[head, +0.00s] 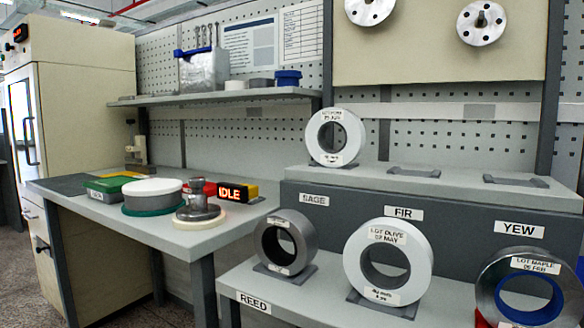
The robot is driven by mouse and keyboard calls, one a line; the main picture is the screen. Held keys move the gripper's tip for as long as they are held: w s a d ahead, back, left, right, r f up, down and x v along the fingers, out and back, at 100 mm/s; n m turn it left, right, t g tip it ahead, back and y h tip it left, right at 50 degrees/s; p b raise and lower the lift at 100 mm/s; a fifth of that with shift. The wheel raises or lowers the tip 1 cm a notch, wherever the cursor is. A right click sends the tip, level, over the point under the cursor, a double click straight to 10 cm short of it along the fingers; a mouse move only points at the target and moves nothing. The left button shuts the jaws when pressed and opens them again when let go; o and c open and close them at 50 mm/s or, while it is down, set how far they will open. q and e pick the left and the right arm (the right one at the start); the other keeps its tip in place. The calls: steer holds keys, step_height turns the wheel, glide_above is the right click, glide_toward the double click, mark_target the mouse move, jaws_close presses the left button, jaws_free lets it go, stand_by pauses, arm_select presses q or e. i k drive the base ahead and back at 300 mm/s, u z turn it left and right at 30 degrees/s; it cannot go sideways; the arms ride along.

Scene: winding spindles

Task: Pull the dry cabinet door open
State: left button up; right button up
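The dry cabinet (85,95) is a tall beige cabinet at the far left. Its door (37,100) is on the left-facing front, seen at a steep angle, with a pale frame and a bright glass pane. A dark vertical handle (29,142) is on the door. The door looks shut, though the angle makes this hard to judge. A small red display (20,32) is above the door. Neither of my grippers is in view.
A grey workbench (160,228) stands right of the cabinet, holding a green box (108,183), a white-topped round container (152,187) and an IDLE display (236,192). A tiered rack (440,196) with large rings is at right.

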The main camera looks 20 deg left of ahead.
mark_target(30, 72)
steer(key=u, duration=1.95)
